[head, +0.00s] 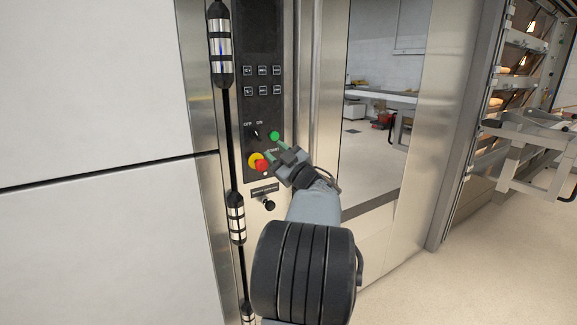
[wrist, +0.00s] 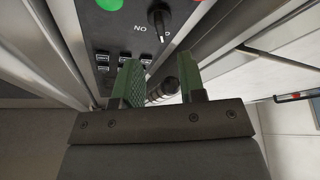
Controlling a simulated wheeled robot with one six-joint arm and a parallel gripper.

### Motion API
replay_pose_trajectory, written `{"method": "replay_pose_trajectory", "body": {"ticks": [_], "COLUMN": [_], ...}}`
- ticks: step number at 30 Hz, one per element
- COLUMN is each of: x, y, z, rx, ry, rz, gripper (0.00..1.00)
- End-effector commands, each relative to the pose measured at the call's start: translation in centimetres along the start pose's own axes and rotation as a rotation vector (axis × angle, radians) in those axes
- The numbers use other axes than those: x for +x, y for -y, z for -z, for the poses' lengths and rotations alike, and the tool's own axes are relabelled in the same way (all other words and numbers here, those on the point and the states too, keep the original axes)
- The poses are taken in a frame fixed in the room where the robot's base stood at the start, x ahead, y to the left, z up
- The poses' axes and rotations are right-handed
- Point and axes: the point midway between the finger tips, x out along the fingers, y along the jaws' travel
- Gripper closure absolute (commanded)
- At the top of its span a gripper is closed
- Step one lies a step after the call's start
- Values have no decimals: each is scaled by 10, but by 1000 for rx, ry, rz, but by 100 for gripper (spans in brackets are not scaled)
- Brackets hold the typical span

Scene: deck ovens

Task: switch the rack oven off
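The rack oven's control panel (head: 262,100) stands upright at centre left in the head view. Its black rotary knob (head: 253,134) sits under the OFF and ON labels, left of a green button (head: 274,135). The knob (wrist: 159,17) also shows upside down in the wrist view, beside the ON label; its exact setting is hard to tell. My gripper (wrist: 164,75) is open, its two green fingers apart and nothing held. The fingertips lie just short of the knob in the picture; I see no contact. In the head view the gripper (head: 276,151) is at the panel's lower right.
A red button on yellow (head: 259,163) sits below the knob, close to my gripper. A vertical black-and-silver handle (head: 236,217) runs left of the panel. The oven's glass door (head: 375,120) is to the right.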

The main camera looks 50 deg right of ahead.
Motion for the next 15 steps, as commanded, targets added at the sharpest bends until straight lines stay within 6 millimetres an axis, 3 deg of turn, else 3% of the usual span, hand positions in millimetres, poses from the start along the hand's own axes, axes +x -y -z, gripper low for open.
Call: {"method": "replay_pose_trajectory", "body": {"ticks": [6, 15], "x": [-38, -60], "y": [0, 0], "z": [0, 0], "rx": [-1, -1], "ry": [1, -1], "rz": [-2, 1], "gripper": [63, 63]}}
